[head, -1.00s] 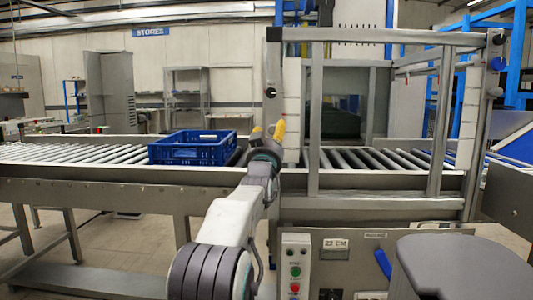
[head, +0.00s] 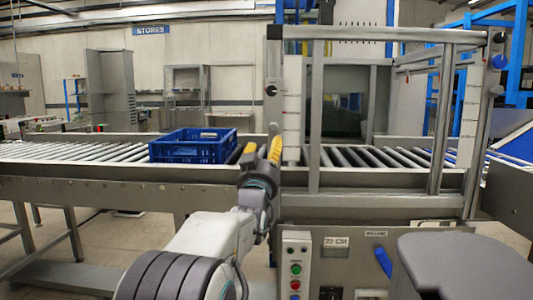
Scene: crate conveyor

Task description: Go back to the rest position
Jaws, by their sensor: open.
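My gripper (head: 262,151) is in the middle of the head view, at the end of my grey and white arm. Its two yellow-tipped fingers point up and stand apart, with nothing between them. It is in front of the conveyor's near rail, just right of the blue crate. The blue crate (head: 187,153) sits upright on the rollers, and its inside looks empty from here. My gripper overlaps the area by the crate's right end in the picture; I cannot tell the exact gap.
The roller conveyor (head: 75,152) runs across the view into a metal-framed gate (head: 314,110) on the right. A control box with buttons (head: 295,262) is below the gate. Shelves (head: 187,92) and a grey cabinet (head: 110,88) stand at the back. Floor shows at lower left.

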